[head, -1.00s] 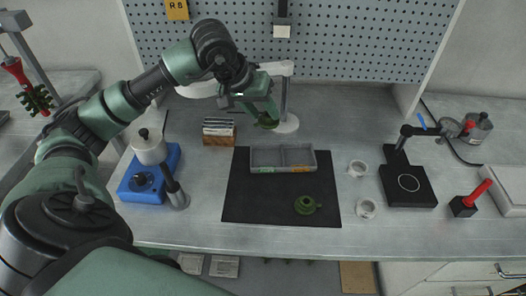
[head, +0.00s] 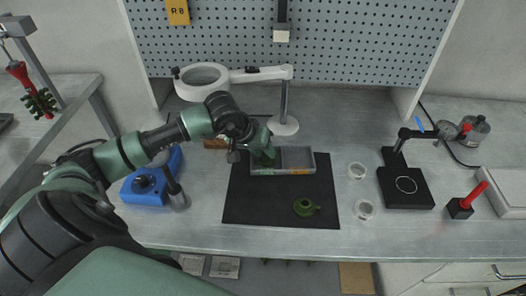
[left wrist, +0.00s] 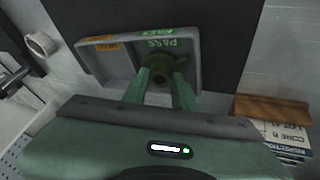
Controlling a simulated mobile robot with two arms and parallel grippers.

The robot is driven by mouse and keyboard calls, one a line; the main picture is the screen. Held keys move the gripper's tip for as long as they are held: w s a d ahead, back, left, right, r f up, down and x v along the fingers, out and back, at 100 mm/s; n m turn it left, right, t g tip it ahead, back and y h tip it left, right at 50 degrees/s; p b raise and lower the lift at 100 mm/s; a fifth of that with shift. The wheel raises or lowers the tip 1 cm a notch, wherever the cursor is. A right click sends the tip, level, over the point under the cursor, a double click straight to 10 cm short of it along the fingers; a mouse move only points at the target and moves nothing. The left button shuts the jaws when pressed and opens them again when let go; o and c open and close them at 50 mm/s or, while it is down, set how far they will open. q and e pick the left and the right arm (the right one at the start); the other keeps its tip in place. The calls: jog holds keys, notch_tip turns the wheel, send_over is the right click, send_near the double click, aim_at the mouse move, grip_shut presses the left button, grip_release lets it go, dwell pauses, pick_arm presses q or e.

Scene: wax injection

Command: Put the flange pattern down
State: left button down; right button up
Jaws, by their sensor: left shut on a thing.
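My left gripper (head: 265,158) is at the left compartment of the grey two-part tray (head: 298,157), the one with the green label. In the left wrist view my left gripper (left wrist: 168,82) is shut on a dark green flange pattern (left wrist: 174,66). The pattern is over or inside the compartment marked PASS in the tray (left wrist: 116,64); I cannot tell whether it touches the floor. In the head view the gripper hides it. A second green flange pattern (head: 304,207) lies on the black mat (head: 260,205). My right gripper is not in view.
A ring-lamp magnifier (head: 284,125) stands behind the tray. A blue-based device (head: 142,187) is to the left. White rings (head: 357,171) and a black stand (head: 406,190) are to the right. The tray's right compartment is empty. The front of the mat is mostly bare.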

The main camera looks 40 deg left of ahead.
pick_arm(q)
jog(key=c, duration=0.9)
grip_release()
jog(key=shift+s+f, duration=0.1)
jog(key=shift+f, duration=0.3)
jog(key=shift+o, duration=0.3)
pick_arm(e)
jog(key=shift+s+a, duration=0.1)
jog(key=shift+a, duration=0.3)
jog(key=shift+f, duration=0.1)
pick_arm(q)
jog(key=b+v, duration=0.1)
jog(key=v, duration=1.1)
jog(key=shift+b, duration=0.3)
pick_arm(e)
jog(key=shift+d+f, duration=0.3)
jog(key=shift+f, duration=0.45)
pick_arm(q)
jog(key=shift+a+r, duration=0.1)
jog(key=shift+r, duration=0.1)
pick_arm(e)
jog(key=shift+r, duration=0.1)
